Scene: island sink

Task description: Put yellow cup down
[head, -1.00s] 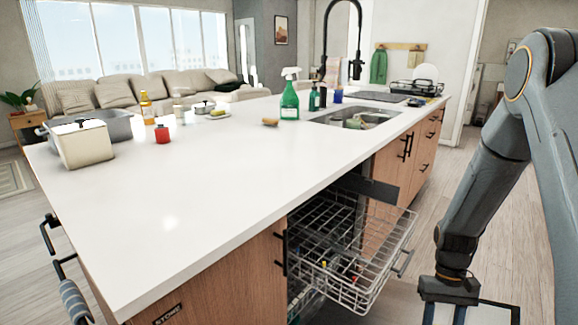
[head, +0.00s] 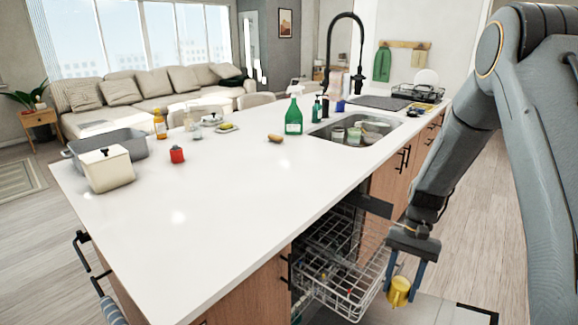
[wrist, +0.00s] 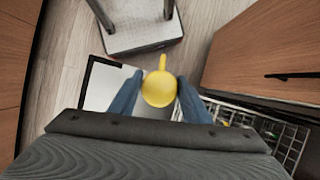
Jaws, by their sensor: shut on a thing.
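The yellow cup (head: 398,291) is held between the fingers of my gripper (head: 405,277), at the right of the open dishwasher rack in the head view. In the wrist view the yellow cup (wrist: 159,88) sits between the two blue fingers of my gripper (wrist: 156,98), with its handle pointing up in the picture. My gripper is shut on it. The cup hangs in the air, below the counter's height, beside the rack. The cup's inside cannot be made out.
The pulled-out dishwasher rack (head: 342,291) holds a few small items. The white island counter (head: 190,225) has a wide clear area.

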